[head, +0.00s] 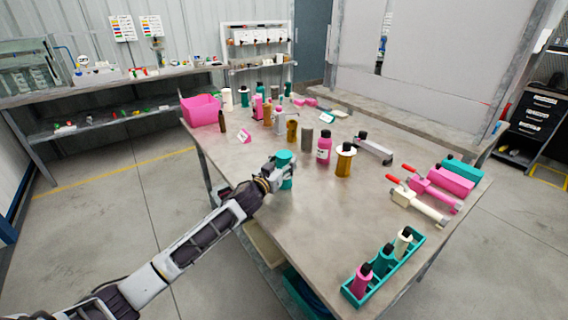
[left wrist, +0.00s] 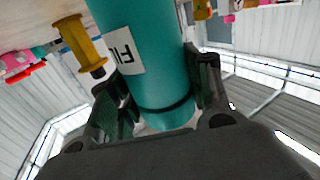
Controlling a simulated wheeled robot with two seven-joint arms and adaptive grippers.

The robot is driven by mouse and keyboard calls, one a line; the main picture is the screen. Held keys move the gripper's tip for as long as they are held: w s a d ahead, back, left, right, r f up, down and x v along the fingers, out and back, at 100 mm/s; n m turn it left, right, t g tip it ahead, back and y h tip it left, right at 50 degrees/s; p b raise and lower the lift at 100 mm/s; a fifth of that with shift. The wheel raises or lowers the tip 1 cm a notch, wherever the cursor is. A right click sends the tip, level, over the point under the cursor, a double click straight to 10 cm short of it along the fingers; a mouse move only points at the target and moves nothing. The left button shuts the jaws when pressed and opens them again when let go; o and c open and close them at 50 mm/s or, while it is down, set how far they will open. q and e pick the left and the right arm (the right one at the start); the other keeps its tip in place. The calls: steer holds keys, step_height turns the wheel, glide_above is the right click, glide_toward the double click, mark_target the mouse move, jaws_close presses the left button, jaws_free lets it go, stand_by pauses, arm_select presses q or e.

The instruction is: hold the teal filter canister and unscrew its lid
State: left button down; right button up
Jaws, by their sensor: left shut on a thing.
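The teal filter canister (head: 285,160) stands near the left edge of the table in the head view. In the left wrist view the canister (left wrist: 135,45) fills the middle, with a white label that reads "FI" and a dark ring near one end. My left gripper (head: 276,180) is shut around the canister, with one finger on each side of it in the left wrist view (left wrist: 155,95). I cannot make out a separate lid in the head view. My right gripper is in neither view.
The table (head: 250,222) holds a pink bin (head: 201,110), several bottles at the back, an ochre spool-shaped part (head: 344,162) and a pink bottle (head: 323,150). A teal tray (head: 375,288) with bottles is at the front. Red-handled tools (head: 418,200) lie right. The table's middle front is clear.

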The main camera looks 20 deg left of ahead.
arm_select(q)
steer(key=shift+f, duration=0.1)
steer(key=c, duration=1)
jaws_free()
steer(key=o, duration=0.4)
steer(key=shift+c, duration=0.2)
